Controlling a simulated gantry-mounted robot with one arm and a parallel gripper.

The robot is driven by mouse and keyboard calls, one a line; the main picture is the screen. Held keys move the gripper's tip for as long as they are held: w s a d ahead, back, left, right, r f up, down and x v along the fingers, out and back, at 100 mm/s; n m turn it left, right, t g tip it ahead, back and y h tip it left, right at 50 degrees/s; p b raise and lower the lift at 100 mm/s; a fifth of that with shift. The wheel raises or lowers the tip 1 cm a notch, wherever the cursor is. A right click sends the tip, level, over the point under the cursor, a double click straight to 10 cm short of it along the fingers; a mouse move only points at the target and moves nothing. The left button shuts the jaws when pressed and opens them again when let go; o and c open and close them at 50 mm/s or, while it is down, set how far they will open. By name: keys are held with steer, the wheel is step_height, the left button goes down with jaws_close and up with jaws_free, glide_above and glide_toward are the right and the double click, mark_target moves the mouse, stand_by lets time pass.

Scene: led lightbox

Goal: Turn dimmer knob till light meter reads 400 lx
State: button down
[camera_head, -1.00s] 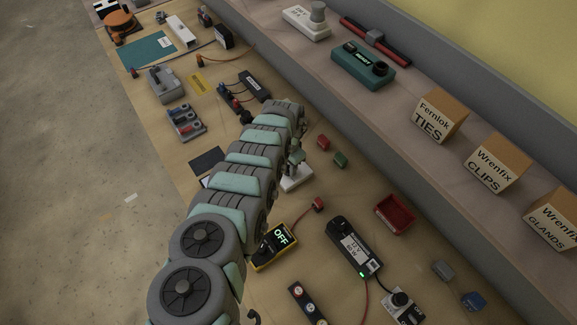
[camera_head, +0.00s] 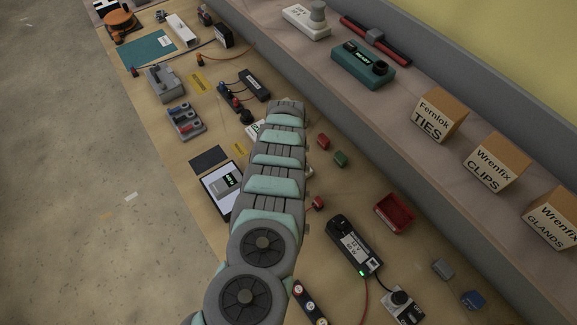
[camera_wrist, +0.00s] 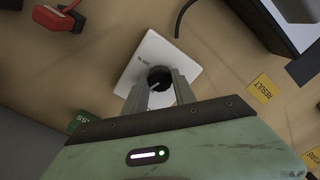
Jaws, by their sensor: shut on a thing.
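In the wrist view my gripper (camera_wrist: 163,97) is shut on the black dimmer knob (camera_wrist: 160,77), one finger on each side. The knob stands on a white square dimmer box (camera_wrist: 140,62) lying on the bench. In the head view my arm hides the knob and the gripper. The light meter (camera_head: 228,180), a small grey device with a green display, lies on a pale panel (camera_head: 216,204) just left of my arm. Its reading is too small to make out.
In the wrist view a red clip (camera_wrist: 58,18) lies upper left, a yellow RESULT label (camera_wrist: 263,88) right. A raised shelf runs behind.

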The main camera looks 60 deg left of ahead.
steer(key=shift+n+b, duration=0.55)
steer(key=shift+n, duration=0.45)
steer(key=c, duration=1)
jaws_free()
step_height(320, 180, up, 11)
steer(key=shift+f+b, duration=0.1)
steer(key=shift+b, duration=0.3)
